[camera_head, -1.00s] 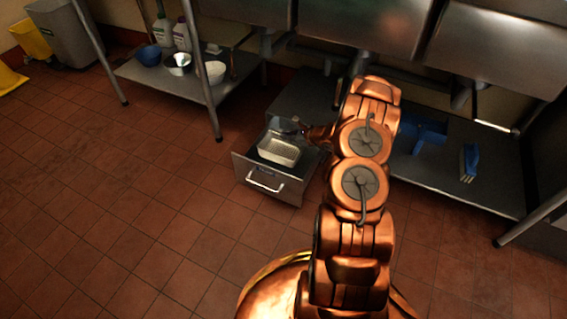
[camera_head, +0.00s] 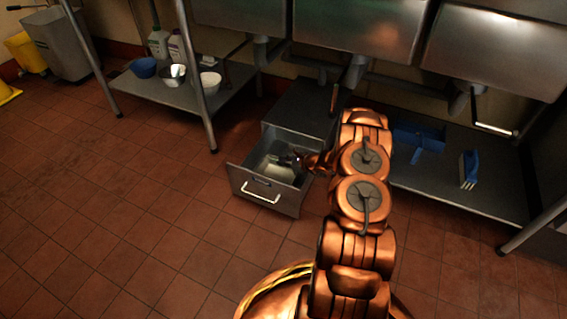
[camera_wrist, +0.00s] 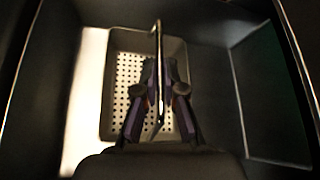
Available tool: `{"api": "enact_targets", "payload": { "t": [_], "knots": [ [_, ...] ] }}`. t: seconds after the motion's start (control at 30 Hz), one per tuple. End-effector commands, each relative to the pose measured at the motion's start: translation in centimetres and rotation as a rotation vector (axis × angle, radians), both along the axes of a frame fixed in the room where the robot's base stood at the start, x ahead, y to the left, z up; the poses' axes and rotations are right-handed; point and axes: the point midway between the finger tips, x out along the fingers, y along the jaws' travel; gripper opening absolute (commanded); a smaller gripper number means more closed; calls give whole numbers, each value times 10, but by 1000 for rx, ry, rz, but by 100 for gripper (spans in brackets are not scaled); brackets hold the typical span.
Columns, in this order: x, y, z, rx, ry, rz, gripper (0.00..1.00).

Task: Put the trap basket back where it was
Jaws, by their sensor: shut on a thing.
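The trap basket (camera_wrist: 122,75), a pale rectangular tray with a perforated bottom, is inside the open grey metal drawer (camera_head: 268,198). In the head view only a pale part of the basket (camera_head: 270,171) shows within the drawer walls. My gripper (camera_wrist: 157,100) is shut on the basket's thin upright handle, which runs between the fingers in the wrist view. In the head view my gripper (camera_head: 290,160) reaches down into the drawer from the right. Whether the basket rests on the drawer floor cannot be told.
The drawer's dark side wall (camera_wrist: 275,90) stands close to the right of my gripper. A grey cabinet (camera_head: 302,105) is behind the drawer. A low shelf with bowls (camera_head: 172,78) is at left, and a blue brush (camera_head: 469,168) lies on the right shelf.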

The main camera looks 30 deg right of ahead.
Motion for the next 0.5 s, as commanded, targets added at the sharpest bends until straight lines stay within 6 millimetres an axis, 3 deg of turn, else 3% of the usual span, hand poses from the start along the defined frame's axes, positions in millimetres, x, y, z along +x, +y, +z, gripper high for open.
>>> {"api": "enact_targets", "payload": {
  "t": [0.13,0.17,0.37,0.5],
  "knots": [
    [0,1,-2,0,-1,2,0],
    [0,0,-2,0,-1,2,10],
    [0,0,-2,0,0,1,31],
    [0,0,-2,0,0,1,33]
  ]
}}
